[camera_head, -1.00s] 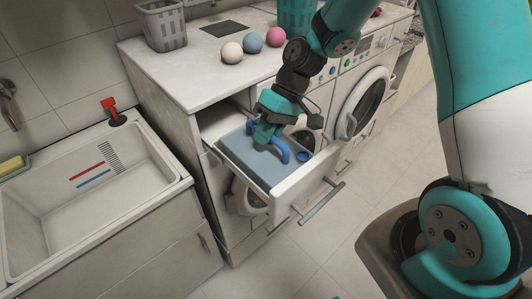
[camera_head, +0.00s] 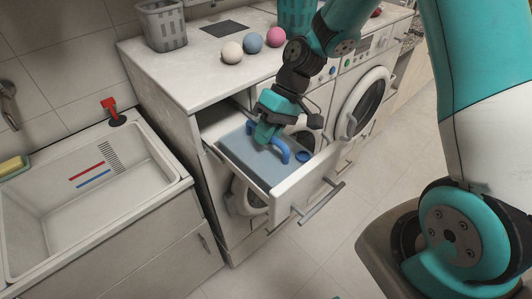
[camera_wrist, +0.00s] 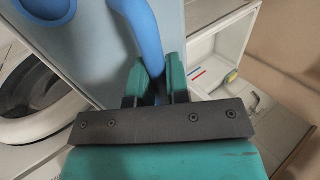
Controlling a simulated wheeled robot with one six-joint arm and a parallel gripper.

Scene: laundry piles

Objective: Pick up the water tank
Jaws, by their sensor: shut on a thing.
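The water tank (camera_head: 250,160) is a light blue, flat-topped box with a darker blue handle (camera_head: 282,148) and a round blue cap (camera_head: 303,157). It sits in the pulled-out white drawer (camera_head: 292,188). My gripper (camera_head: 266,136) reaches down over the tank and is shut on its handle. In the wrist view the blue handle (camera_wrist: 145,35) runs between the two green fingers (camera_wrist: 157,85), and the pale blue tank top (camera_wrist: 95,50) lies behind it. The tank's lower part is hidden by the drawer.
The counter (camera_head: 190,72) above the drawer holds a grey basket (camera_head: 163,27) and three balls (camera_head: 254,43). The floor in front is clear.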

